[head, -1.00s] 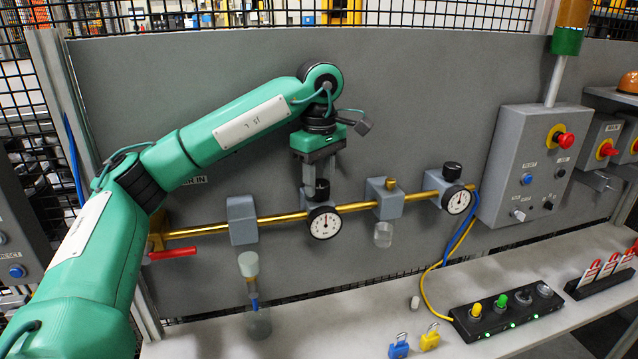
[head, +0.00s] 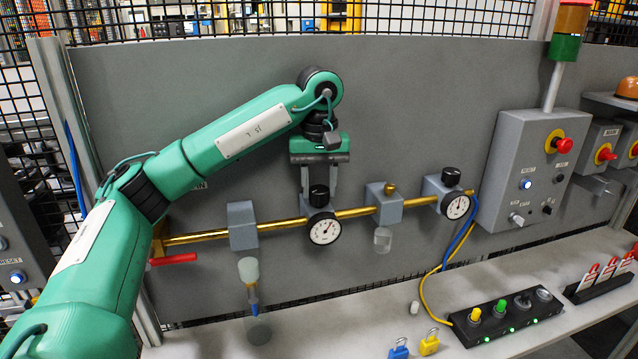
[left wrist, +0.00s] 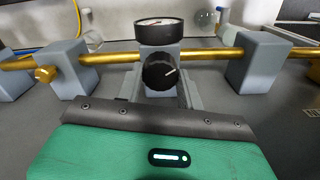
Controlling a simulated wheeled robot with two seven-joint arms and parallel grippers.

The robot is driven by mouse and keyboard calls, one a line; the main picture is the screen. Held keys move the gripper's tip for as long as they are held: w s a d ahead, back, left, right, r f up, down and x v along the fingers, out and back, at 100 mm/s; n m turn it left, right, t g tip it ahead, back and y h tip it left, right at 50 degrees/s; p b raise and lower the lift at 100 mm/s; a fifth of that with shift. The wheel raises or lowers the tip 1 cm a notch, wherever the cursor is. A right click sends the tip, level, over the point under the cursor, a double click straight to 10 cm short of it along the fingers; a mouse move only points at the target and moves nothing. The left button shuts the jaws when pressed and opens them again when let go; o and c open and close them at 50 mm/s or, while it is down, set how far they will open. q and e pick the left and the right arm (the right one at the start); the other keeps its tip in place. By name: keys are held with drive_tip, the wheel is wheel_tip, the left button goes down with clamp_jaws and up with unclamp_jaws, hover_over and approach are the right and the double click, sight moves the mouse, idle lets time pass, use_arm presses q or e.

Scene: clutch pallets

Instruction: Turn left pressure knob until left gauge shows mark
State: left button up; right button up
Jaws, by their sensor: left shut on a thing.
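The left pressure knob (head: 319,196) is a black cap on a grey regulator block above the left gauge (head: 324,228). My left gripper (head: 319,188) comes from above, with one finger on each side of the knob, and is shut on it. The left wrist view shows the knob (left wrist: 158,74) between the fingers, its white line toward the upper right. The left gauge has a white dial with a dark needle, which seems to point up and to the right. Its mark is too small to make out. The gauge (left wrist: 158,28) is seen steeply in the wrist view. My right gripper is not in view.
A brass pipe (head: 275,228) runs along the grey panel. To the right are a second knob (head: 450,177) and gauge (head: 455,207). A red valve handle (head: 174,259) is at the left. Padlocks and a button strip (head: 505,318) lie on the shelf below.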

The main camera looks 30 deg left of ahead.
sight(319, 188)
use_arm(q)
drive_tip(key=shift+m, duration=0.3)
drive_tip(key=o, duration=1)
wheel_tip(319, 188, up, 14)
drive_tip(key=shift+f+p, duration=0.1)
drive_tip(key=shift+p, duration=0.5)
idle(0.6)
